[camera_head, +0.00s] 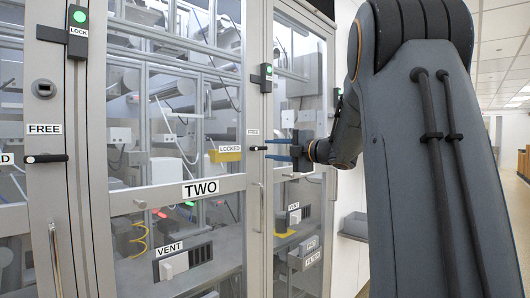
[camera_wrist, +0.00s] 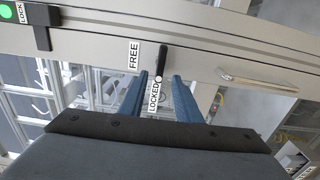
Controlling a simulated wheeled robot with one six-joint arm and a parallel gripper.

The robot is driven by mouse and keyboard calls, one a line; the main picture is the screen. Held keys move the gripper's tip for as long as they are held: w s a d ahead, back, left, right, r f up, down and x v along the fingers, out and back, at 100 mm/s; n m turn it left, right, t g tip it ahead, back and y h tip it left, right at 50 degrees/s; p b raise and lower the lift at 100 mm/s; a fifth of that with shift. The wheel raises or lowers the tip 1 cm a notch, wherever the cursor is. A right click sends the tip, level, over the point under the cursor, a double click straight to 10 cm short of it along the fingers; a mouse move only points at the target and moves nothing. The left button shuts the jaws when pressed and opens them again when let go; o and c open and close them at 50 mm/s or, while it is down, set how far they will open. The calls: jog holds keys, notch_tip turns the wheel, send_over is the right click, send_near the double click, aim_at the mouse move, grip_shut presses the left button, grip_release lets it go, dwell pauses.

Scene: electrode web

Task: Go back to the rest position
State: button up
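My gripper (camera_head: 268,149) is in front of the cabinet's door post, with its blue fingers pointing left in the head view. In the wrist view my gripper (camera_wrist: 160,75) shows two blue fingers spread apart with a clear gap between them. A black latch handle (camera_head: 258,148) sits at the fingertips. It also shows in the wrist view (camera_wrist: 162,62), its white-dotted end between the tips and beside the LOCKED label (camera_wrist: 154,96). The handle lies in line with LOCKED, and the FREE label (camera_wrist: 134,55) is off to its side. I cannot tell whether the fingers touch the handle.
The glass-doored cabinet with the TWO sign (camera_head: 200,188) stands close in front. A LOCK box with a green light (camera_head: 78,18) and a door pull (camera_wrist: 255,82) stick out from its frame. An open aisle (camera_head: 495,95) shows on the right.

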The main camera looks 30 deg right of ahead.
jog(key=shift+v, duration=1.1)
